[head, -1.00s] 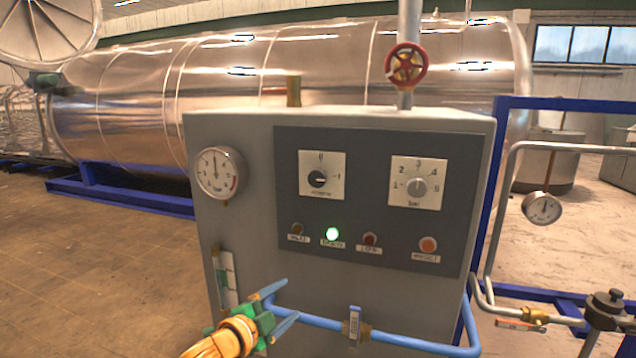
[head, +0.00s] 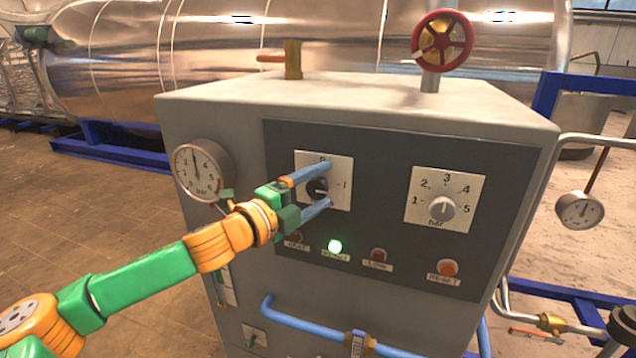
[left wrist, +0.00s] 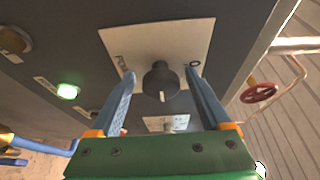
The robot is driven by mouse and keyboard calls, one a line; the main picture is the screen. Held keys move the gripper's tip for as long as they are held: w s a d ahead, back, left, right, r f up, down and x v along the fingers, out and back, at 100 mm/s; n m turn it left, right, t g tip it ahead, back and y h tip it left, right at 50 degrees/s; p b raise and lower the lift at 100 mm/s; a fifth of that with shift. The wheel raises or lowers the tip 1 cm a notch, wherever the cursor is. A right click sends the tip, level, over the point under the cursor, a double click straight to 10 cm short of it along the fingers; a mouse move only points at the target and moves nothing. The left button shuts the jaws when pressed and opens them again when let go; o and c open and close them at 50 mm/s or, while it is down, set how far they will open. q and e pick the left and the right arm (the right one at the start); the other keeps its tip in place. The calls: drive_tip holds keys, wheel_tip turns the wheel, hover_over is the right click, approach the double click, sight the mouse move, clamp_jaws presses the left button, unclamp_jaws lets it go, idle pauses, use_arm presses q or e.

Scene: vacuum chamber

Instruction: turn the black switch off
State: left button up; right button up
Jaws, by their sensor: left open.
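In the left wrist view the knob (left wrist: 160,80) sits between the two fingers of the left gripper (left wrist: 162,73), with a visible gap on each side. I cannot tell whether the fingertips touch the plate. My right gripper is not in view.
A grey bar knob (head: 442,208) is on the panel's right. Below are a lit green lamp (head: 335,247), dark red lamp (head: 378,255) and orange reset button (head: 447,268). A gauge (head: 203,170) is at left, a red handwheel (head: 442,40) above, blue pipe (head: 310,325) below.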

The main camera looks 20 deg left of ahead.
use_arm(q)
drive_tip(key=shift+w+f, duration=0.1)
drive_tip(key=shift+w, duration=0.05)
drive_tip(key=shift+s, duration=0.3)
drive_tip(key=c, duration=0.6)
drive_tip(key=shift+r, duration=0.2)
clamp_jaws()
drive_tip(key=shift+f+n+b, duration=0.2)
drive_tip(key=shift+n+b, duration=0.2)
drive_tip(key=shift+b, duration=0.45)
drive_tip(key=n+t+b, duration=0.2)
drive_tip(key=n+b, duration=0.2)
drive_tip(key=n+t+b, duration=0.1)
drive_tip(key=n+b, duration=0.3)
drive_tip(key=shift+n+t+y, duration=0.4)
drive_tip(key=n+y+b, duration=0.1)
drive_tip(key=n, duration=0.2)
drive_tip(key=n+t+y+b, duration=0.1)
drive_tip(key=n+b, duration=0.1)
drive_tip(key=n, duration=0.1)
drive_tip(key=shift+r+t, duration=0.1)
drive_tip(key=shift+t, duration=0.2)
drive_tip(key=shift+r+n+t+y+b, duration=0.15)
drive_tip(key=shift+n+y+b, duration=0.25)
drive_tip(key=shift+n+y, duration=0.9)
drive_tip(key=shift+r+n+t+y+b, duration=0.1)
drive_tip(key=shift+n+t+y+b, duration=0.35)
drive_tip(key=shift+n, duration=1.55)
drive_tip(key=shift+n+y, duration=0.3)
drive_tip(key=shift+y, duration=0.05)
